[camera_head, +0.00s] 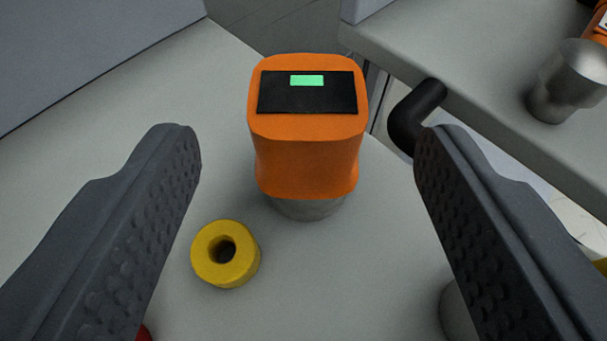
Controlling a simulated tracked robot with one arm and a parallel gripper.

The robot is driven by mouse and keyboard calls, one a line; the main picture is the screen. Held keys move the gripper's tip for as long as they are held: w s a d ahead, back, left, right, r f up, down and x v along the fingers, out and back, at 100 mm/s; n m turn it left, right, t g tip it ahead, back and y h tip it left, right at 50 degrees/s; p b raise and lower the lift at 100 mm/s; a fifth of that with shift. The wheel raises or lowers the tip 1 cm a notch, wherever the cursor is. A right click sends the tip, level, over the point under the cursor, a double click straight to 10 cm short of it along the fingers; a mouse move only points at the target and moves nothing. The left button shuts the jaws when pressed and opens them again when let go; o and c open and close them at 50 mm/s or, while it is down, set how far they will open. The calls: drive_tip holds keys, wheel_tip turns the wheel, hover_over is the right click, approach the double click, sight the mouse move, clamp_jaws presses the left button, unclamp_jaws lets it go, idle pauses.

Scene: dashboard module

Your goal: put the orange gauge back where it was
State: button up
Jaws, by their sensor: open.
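The orange gauge (306,155) has a black panel with a small green display on its top face. It stands upright on a grey metal base (306,208) on the light grey surface. My gripper (307,140) is open, with one dark textured finger at the left and one at the right of the picture. The gauge shows between and beyond the two fingers, with clear gaps on both sides. Nothing is held between the fingers. Whether the gauge is fixed to the base cannot be told.
A yellow ring (226,254) lies on the surface near the left finger. A black curved handle (415,115) is right of the gauge. A grey ledge (470,70) at the right bears a metal cylinder (570,80). A red thing and a metallic thing are partly hidden by the fingers.

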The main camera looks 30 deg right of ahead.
drive_tip(key=v, duration=0.7)
drive_tip(key=shift+s+p, duration=0.15)
drive_tip(key=shift+p, duration=0.3)
drive_tip(key=shift+a+r, duration=0.1)
drive_tip(key=a+r+n+t+y, duration=0.1)
drive_tip(key=a+r+t+y, duration=0.2)
drive_tip(key=r, duration=0.7)
drive_tip(key=a+r+n+y, duration=0.2)
drive_tip(key=a+r, duration=0.2)
drive_tip(key=r, duration=0.6)
drive_tip(key=a+r+n+t+y, duration=0.1)
drive_tip(key=a+r+t+y, duration=0.2)
drive_tip(key=r, duration=0.7)
drive_tip(key=s+d+r+n+g, duration=0.1)
drive_tip(key=s+r+n, duration=0.1)
drive_tip(key=s+r, duration=1.6)
drive_tip(key=shift+s+d+n+g+h, duration=0.3)
drive_tip(key=shift+d+n+g, duration=0.1)
drive_tip(key=shift+r, duration=0.1)
